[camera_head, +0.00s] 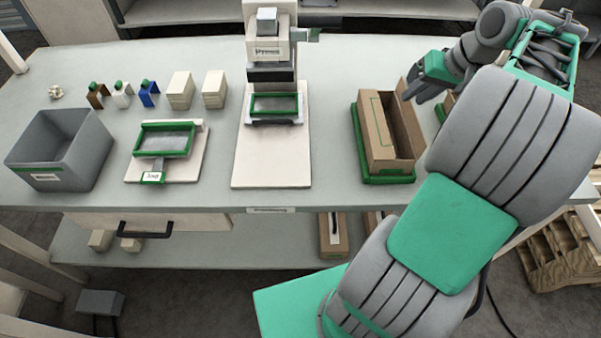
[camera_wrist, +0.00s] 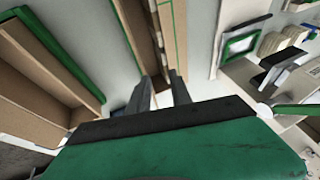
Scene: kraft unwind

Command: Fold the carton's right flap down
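An open brown carton (camera_head: 377,135) sits in a green-edged tray (camera_head: 388,179) on the right part of the bench in the head view. I cannot tell for certain which panel is the right flap. My gripper (camera_head: 415,92) is just beyond the carton's far right corner, with its fingers apart.
A second carton (camera_wrist: 35,75) beside a green tray edge (camera_wrist: 55,50) is left in the wrist view, mostly hidden by my arm in the head view. A press (camera_head: 271,75) on a pale base stands left of the carton. A grey bin (camera_head: 60,150) is far left.

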